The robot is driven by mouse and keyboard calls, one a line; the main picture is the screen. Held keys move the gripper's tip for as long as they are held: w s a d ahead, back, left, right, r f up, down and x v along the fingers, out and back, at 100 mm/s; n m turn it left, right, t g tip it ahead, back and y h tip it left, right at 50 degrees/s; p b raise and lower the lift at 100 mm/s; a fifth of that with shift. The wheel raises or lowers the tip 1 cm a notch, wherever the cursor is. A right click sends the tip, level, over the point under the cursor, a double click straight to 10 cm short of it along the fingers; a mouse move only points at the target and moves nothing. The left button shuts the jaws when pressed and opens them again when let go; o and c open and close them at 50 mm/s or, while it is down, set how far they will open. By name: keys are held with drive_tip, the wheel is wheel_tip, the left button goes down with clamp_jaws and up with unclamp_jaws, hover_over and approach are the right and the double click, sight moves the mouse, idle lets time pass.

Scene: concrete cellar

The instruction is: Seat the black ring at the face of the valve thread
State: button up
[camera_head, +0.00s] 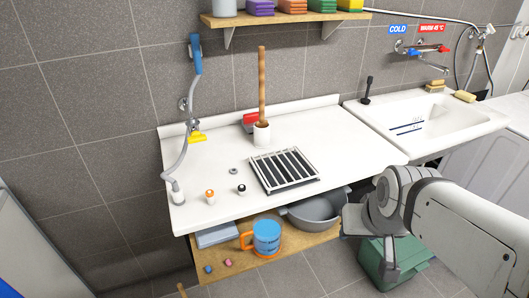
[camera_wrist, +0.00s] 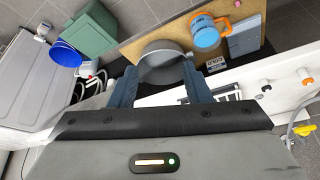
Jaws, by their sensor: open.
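A small white post (camera_head: 241,193) stands on the white counter, with a black ring (camera_head: 241,187) at its top. In the wrist view the black ring (camera_wrist: 266,87) shows at the right, beyond the fingers. A yellow-handled part (camera_head: 197,137), likely the valve, is by the wall at the counter's back left; a yellow part (camera_wrist: 303,130) shows at the wrist view's right edge. I cannot make out its thread. My gripper (camera_wrist: 160,70) is open and empty, with two dark blue-grey fingers. It is off the counter's front right, far from the ring and valve.
A similar post carries an orange ring (camera_head: 210,193). A slatted rack (camera_head: 284,170) lies mid-counter, near a white holder with a wooden handle (camera_head: 262,90). A grey hose (camera_head: 187,150) hangs at left. Below are a blue mug (camera_head: 266,237), a grey basin (camera_head: 318,212) and a green bin (camera_head: 375,260).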

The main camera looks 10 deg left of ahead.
drive_tip(key=w+a+f+n+t+y+b, duration=0.3)
drive_tip(key=w+a+f+t+b, duration=0.35)
drive_tip(key=a, duration=0.55)
drive_tip(key=n+t+y+b, duration=0.2)
drive_tip(key=y+b, duration=0.2)
drive_tip(key=b, duration=0.4)
approach(242, 187)
drive_tip(key=w, duration=0.1)
drive_tip(key=shift+y, duration=0.3)
drive_tip(key=shift+f+b+x, duration=0.15)
drive_tip(key=shift+b+x, duration=0.1)
drive_tip(key=shift+x, duration=1.75)
drive_tip(key=shift+f+b+x, duration=0.2)
drive_tip(key=shift+x, duration=1.8)
drive_tip(key=shift+s, duration=0.15)
drive_tip(key=shift+c, duration=0.3)
clamp_jaws()
